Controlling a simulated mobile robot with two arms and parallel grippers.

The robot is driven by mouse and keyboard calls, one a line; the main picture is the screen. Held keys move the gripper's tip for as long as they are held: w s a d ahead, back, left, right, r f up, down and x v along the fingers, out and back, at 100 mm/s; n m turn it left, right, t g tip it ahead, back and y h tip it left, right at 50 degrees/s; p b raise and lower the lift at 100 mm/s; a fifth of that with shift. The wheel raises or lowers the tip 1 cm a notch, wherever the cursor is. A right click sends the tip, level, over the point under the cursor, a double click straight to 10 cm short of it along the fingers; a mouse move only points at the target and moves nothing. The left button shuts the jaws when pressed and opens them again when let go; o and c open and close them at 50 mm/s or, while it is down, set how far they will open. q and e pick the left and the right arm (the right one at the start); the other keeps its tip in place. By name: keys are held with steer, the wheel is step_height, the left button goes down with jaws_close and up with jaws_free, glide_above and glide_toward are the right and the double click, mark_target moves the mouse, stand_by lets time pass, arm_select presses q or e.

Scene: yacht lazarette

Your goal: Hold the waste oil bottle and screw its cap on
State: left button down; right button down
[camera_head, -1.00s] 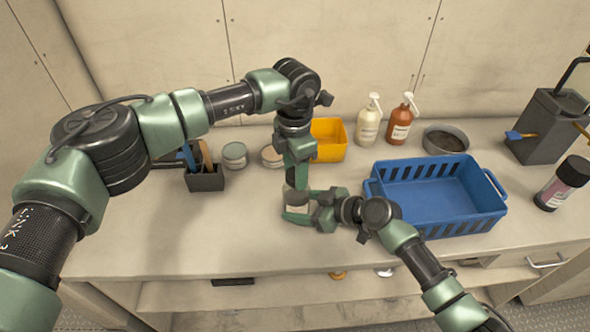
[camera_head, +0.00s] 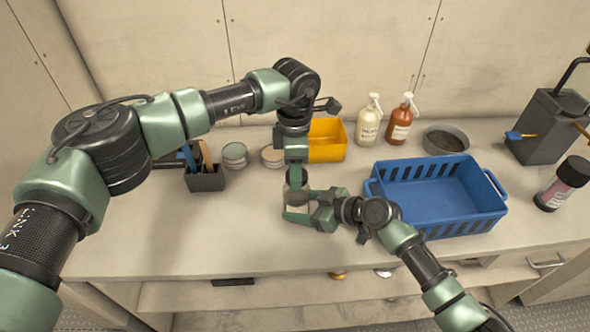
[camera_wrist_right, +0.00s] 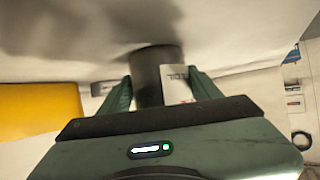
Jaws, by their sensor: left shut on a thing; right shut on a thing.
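The waste oil bottle (camera_head: 297,209) stands on the worktop in the middle, mostly hidden by my grippers in the head view. In the right wrist view the bottle (camera_wrist_right: 149,80) is dark with a white label, between the two green fingers. My right gripper (camera_head: 303,208) comes in from the right and is shut around the bottle's body. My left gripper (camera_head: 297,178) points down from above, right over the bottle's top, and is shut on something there. That is likely the cap, but the gripper hides it and its seating on the neck.
A blue crate (camera_head: 437,222) stands close to the right of my right gripper. A yellow bin (camera_head: 327,152) is behind my left gripper. Round tins (camera_head: 235,154) and a dark tool holder (camera_head: 206,180) are to the left. Pump bottles (camera_head: 368,127) stand at the back. The front left worktop is clear.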

arm_select(q)
steer(key=c, duration=0.6)
jaws_free()
steer(key=shift+c, duration=0.2)
steer(key=shift+r, duration=0.1)
step_height(320, 180, up, 12)
arm_select(e)
steer(key=shift+c, duration=1.2)
jaws_free()
